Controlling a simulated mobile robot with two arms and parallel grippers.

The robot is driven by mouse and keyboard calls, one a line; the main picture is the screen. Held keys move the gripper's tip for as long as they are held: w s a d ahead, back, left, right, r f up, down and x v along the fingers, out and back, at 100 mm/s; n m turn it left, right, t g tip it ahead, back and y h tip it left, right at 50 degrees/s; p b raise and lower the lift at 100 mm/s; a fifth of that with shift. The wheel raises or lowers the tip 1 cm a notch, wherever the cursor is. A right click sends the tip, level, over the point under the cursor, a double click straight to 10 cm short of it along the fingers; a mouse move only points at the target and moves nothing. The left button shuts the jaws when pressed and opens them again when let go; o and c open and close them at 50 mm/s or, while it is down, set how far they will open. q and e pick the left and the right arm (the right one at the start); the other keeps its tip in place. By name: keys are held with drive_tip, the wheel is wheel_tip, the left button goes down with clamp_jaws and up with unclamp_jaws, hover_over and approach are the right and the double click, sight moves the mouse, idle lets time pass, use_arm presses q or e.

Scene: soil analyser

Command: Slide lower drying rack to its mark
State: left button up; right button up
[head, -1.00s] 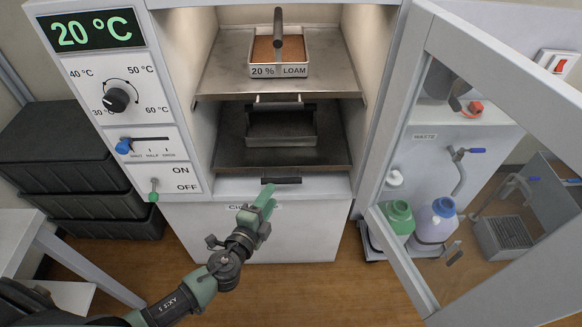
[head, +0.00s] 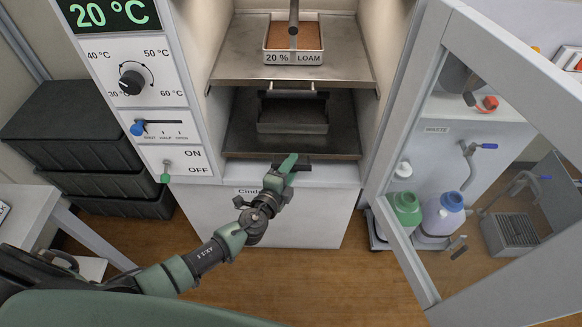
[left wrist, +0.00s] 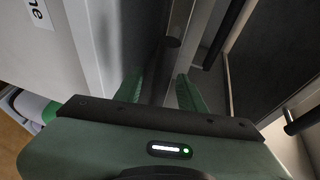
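The lower drying rack (head: 240,143) is a dark metal shelf in the open cabinet, bearing an empty-looking dark tray (head: 292,117). A dark handle (head: 303,164) shows at its front edge; part of it is hidden by my left gripper. My left gripper (head: 286,165) is at this handle. In the left wrist view, its green fingers (left wrist: 160,90) stand apart, with the dark handle bar (left wrist: 168,62) between and just beyond them. I see gaps beside the bar, so the grip is not closed. I cannot make out the mark. My right gripper is not in view.
The upper rack (head: 240,60) holds a tray labelled 20 % LOAM (head: 293,58). The glass door (head: 405,180) stands open at right. The panel's green ON/OFF lever (head: 165,178) is left of the handle. Black crates (head: 75,125) stand at far left.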

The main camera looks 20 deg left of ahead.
use_arm(q)
clamp_jaws()
idle(1.3)
